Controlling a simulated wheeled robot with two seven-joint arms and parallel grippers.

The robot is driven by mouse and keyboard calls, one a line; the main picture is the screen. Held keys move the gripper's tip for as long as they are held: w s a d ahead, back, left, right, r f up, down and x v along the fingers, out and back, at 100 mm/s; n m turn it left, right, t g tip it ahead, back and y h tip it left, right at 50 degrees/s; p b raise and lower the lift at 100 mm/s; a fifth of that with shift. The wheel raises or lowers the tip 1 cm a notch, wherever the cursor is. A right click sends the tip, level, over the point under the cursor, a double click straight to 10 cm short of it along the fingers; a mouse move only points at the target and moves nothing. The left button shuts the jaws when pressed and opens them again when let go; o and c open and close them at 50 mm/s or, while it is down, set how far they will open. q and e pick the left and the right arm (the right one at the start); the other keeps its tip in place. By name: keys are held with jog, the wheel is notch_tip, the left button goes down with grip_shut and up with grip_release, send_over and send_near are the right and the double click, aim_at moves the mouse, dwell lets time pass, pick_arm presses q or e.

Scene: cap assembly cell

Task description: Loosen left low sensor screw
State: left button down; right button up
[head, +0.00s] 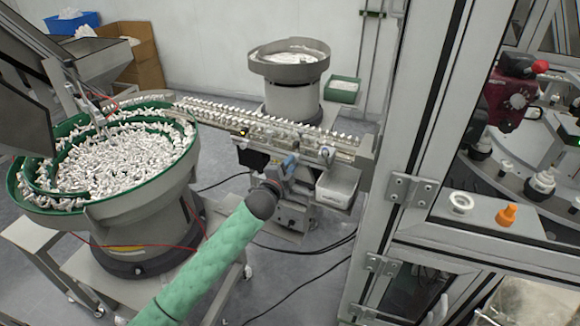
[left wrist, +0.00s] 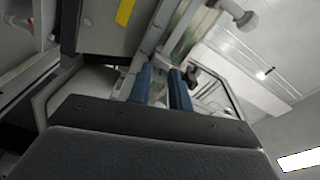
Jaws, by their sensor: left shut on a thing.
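My left gripper (head: 289,163) is up against the front side of the feed track (head: 250,122), near its right end. In the left wrist view its two blue fingers (left wrist: 163,72) point up toward a grey metal part of the track assembly. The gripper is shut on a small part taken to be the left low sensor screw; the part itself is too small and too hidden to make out. A small dark sensor-like block with a yellow light (head: 241,132) sits on the track to the left. My right gripper is not in view.
A green-rimmed bowl feeder full of white caps (head: 120,150) stands at left. A second grey bowl (head: 290,68) is behind the track. A white bin (head: 338,187) hangs right of my gripper. A metal frame post (head: 410,150) bounds the right. Cables (head: 310,246) lie on the floor.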

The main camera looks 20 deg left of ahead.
pick_arm(q)
jog(key=shift+f+n, duration=0.1)
jog(key=shift+n, duration=0.5)
jog(key=c, duration=1.3)
grip_release()
jog(key=shift+s, duration=0.1)
